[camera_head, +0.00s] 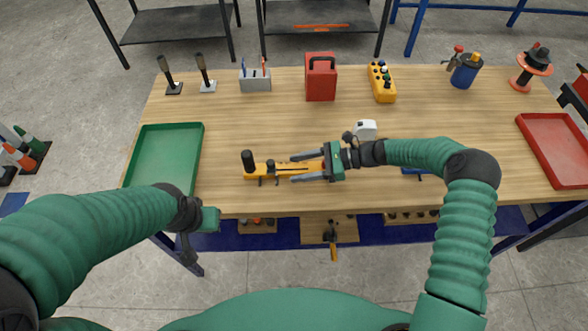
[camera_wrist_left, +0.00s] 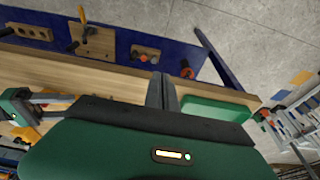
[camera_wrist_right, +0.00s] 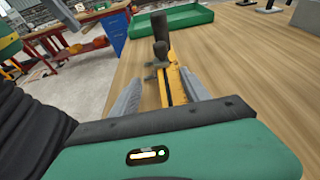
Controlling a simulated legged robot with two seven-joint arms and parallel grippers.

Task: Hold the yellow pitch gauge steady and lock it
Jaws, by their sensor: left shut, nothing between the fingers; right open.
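The yellow pitch gauge (camera_head: 258,171) lies on the wooden table near its front edge, with a black upright knob at its left end. My right gripper (camera_head: 292,168) is open, coming from the right, with its two fingers either side of the gauge's right part. In the right wrist view the gauge (camera_wrist_right: 176,84) runs away between the spread fingers (camera_wrist_right: 168,92); contact is not clear. My left gripper (camera_head: 190,245) is shut and empty, in front of the table edge at the left, apart from the gauge. Its closed fingers (camera_wrist_left: 161,92) show in the left wrist view.
A green tray (camera_head: 197,133) lies at the left and a red tray (camera_head: 528,124) at the right. A red case (camera_head: 321,78), grey holder (camera_head: 256,85) and yellow control box (camera_head: 381,82) stand along the back. A white object (camera_head: 365,129) sits behind my right gripper.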

